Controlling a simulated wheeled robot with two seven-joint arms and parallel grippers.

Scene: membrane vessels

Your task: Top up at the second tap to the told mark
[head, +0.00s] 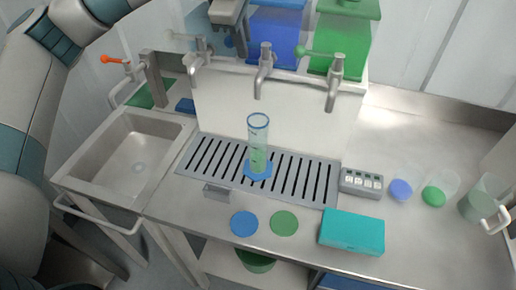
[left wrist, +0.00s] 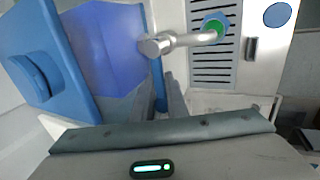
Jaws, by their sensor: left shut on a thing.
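A clear measuring cylinder (head: 258,135) with a blue rim and blue foot stands upright on the slotted drip tray (head: 191,166), under the middle tap (head: 264,66). Pale green shows in its lower part; the marks are too small to read. In the left wrist view the cylinder (left wrist: 213,27) shows from above, below the spout of the tap (left wrist: 180,41). My left gripper (head: 238,38) is behind and left of the middle tap, shut on its blue lever (head: 229,42). The lever is mostly hidden by the fingers. I cannot see whether liquid runs from the spout. My right gripper is not in view.
Two other taps, left (head: 198,52) and right (head: 334,80), flank the middle one. A blue tank (head: 277,35) and a green tank (head: 342,45) stand behind. A sink (head: 137,152) is left. A teal box (head: 352,232), small grey panel (head: 361,182) and jug (head: 482,197) stand right.

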